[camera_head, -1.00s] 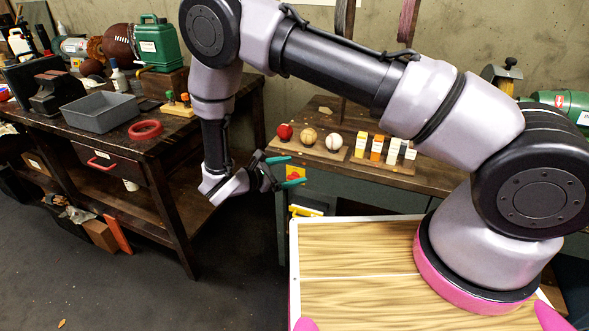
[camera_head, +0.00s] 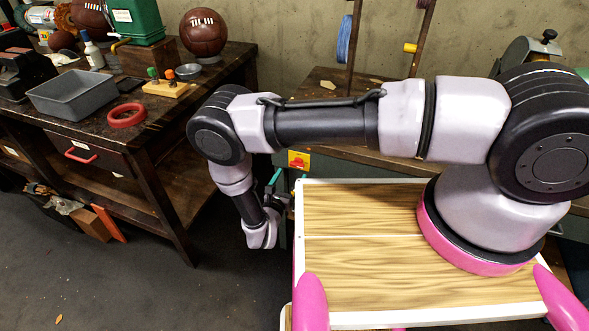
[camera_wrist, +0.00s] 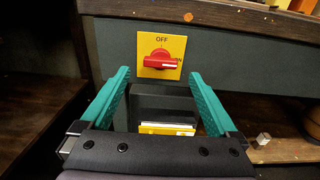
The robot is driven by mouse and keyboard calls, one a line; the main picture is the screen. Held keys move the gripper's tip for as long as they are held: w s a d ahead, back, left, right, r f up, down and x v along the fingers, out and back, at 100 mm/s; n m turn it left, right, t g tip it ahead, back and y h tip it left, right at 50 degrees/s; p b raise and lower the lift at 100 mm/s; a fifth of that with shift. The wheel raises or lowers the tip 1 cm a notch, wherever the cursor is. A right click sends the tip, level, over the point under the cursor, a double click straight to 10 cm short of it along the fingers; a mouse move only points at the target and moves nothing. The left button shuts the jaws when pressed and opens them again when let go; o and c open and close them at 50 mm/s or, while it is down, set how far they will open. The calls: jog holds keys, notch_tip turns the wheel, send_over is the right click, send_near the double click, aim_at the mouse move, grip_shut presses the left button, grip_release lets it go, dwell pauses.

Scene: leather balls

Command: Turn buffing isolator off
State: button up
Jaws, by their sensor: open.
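The buffing isolator is a yellow plate (camera_wrist: 172,46) with a red rotary handle (camera_wrist: 158,61) on the dark bench front. OFF is printed at the top and ON at the right. The handle lies horizontal, its long end towards ON. The isolator also shows in the head view (camera_head: 299,154), just above my wood-topped base. My gripper (camera_wrist: 160,76) is open and empty, its teal fingers pointing at the isolator, one on each side of the handle in the picture. The fingers look short of the handle. In the head view my gripper (camera_head: 278,184) is partly hidden by my wrist.
The left workbench (camera_head: 185,113) holds a grey bin (camera_head: 85,94), a red ring (camera_head: 126,115) and a brown ball (camera_head: 203,32). A bench edge overhangs the isolator panel. In the wrist view, a yellow-and-white object (camera_wrist: 166,128) sits below the isolator.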

aim_at(296, 166)
jog(key=shift+x, duration=2.3)
jog(key=shift+c, duration=0.3)
jog(key=c, duration=1.3)
